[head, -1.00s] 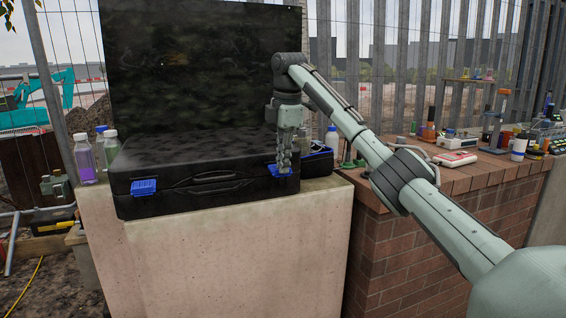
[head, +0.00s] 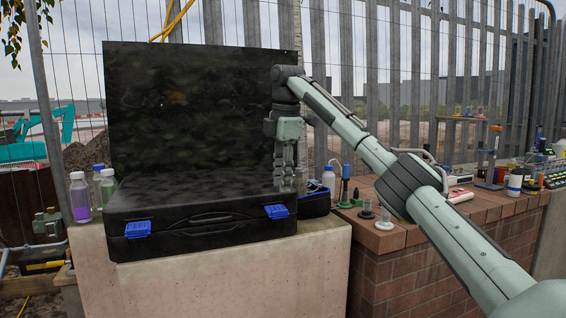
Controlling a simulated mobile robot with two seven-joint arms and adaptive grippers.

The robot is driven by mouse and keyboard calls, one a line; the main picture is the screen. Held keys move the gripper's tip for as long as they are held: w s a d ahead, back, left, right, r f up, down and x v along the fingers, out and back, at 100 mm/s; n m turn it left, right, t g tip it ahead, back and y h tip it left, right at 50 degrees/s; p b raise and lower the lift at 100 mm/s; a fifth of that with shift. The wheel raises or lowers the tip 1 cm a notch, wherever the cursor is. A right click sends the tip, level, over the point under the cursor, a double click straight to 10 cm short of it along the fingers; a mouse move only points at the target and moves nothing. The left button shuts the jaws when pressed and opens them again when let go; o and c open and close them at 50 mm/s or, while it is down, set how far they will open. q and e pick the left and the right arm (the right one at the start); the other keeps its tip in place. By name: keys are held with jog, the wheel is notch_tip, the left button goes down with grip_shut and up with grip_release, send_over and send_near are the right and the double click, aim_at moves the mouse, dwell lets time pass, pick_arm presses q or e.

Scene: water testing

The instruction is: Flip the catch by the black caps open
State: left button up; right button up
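I cannot make out any black caps for certain. My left gripper is not in view.
Bottles, one with purple liquid (head: 80,197), stand left of the case. A blue-edged box (head: 314,203) and a white bottle (head: 328,181) are by its right end. Small stands and instruments cover the brick-topped wall (head: 400,238) at right. A metal fence stands behind.

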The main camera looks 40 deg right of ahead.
jog(key=r, duration=0.5)
jog(key=shift+s+a, duration=0.1)
jog(key=shift+s, duration=0.3)
